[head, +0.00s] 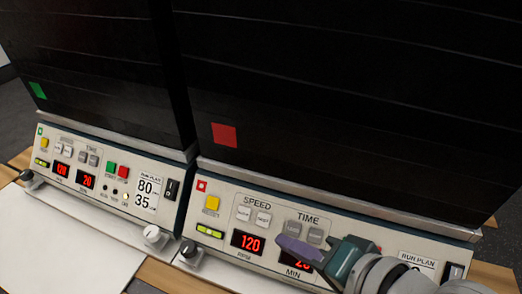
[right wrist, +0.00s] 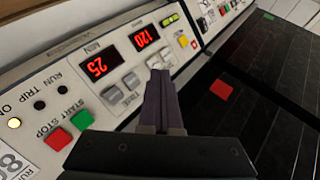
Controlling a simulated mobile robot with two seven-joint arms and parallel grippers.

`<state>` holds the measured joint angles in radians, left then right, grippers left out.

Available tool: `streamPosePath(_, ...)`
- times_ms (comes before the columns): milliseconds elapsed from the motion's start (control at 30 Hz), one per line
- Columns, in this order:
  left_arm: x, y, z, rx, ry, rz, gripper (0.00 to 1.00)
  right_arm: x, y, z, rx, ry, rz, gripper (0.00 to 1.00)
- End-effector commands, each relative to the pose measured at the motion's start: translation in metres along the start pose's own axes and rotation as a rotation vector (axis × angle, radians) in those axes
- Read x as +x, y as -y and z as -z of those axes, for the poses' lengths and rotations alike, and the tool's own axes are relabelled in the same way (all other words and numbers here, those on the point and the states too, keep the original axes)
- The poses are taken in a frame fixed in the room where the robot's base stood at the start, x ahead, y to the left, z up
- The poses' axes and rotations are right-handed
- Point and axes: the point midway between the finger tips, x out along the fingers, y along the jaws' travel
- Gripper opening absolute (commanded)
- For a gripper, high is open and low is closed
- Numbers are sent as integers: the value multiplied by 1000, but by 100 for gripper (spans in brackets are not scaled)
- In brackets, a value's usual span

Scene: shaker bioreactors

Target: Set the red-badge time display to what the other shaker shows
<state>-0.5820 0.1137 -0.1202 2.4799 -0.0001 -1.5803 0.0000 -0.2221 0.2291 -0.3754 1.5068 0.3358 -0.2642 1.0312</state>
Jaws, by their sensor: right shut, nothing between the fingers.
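The red-badge shaker, with a red square (head: 224,134) on its black housing, stands at the right in the head view. Its time display (head: 300,264) is partly hidden there by my right gripper (head: 283,244); in the right wrist view the time display (right wrist: 98,66) reads 25. Its two grey time buttons (head: 294,228) sit above the display. The other shaker, with a green badge (head: 38,90), shows 20 on its time display (head: 86,181). My right gripper (right wrist: 160,74) is shut and empty, its tips close to the time buttons; contact cannot be told. My left gripper is out of view.
The red-badge speed display (head: 248,242) reads 120, beside a yellow button (head: 211,203). Green (right wrist: 83,119) and red (right wrist: 58,139) start and stop buttons lie close to the right gripper. A run-plan label (head: 147,193) on the green-badge panel shows 80 and 35.

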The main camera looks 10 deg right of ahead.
Motion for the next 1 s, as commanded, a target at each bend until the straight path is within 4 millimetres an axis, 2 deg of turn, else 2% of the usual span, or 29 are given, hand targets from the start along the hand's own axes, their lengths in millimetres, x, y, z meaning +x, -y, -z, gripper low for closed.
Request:
streamPosePath(33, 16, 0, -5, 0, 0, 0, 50, 10, -10, 2, -3, -2, 3, 0)
streamPosePath(200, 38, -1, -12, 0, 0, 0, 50, 24, -20, 13, -2, -2, 2, 0)
streamPosePath(500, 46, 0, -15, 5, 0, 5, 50, 38, -28, 27, -1, 0, 0, 0)
streamPosePath(1000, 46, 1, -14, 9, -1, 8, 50, 39, -28, 28, 0, 0, 1, 0)
